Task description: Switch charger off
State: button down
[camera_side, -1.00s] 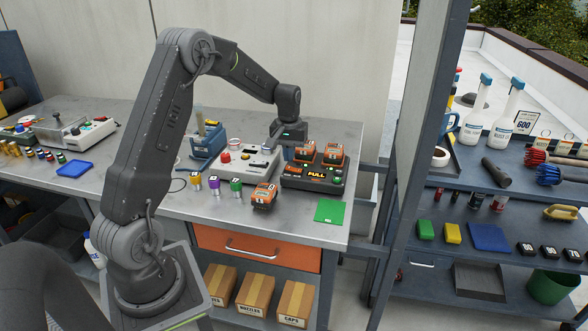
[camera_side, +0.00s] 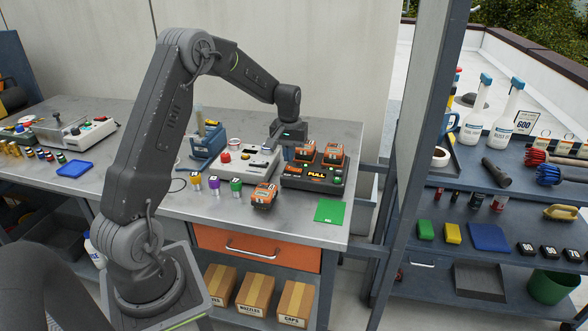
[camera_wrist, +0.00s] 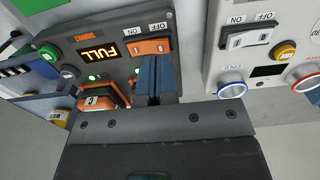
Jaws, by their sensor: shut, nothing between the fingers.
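The charger (camera_side: 314,178) is a dark box with a lit orange FULL display and two orange batteries (camera_side: 333,153) seated on it. In the wrist view the charger (camera_wrist: 70,42) shows its orange rocker switch (camera_wrist: 148,47), between labels ON and OFF. My gripper (camera_wrist: 153,68) has its blue fingers together and empty, with the tips right at the rocker's lower edge, toward the OFF side. I cannot tell whether they touch it. Green lights glow beside a battery (camera_wrist: 98,108). In the side view my gripper (camera_side: 275,144) is at the charger's back left; its tips are unclear.
A pale control box (camera_side: 247,160) stands close left of the charger. In the wrist view it has a white ON/OFF rocker (camera_wrist: 248,38) and knobs. A green mat (camera_side: 330,210) is at the front right.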

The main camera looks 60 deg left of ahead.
aim_at(289, 167)
jog(key=shift+f, duration=1.3)
dwell(0.5)
jog(key=shift+r, duration=3.55)
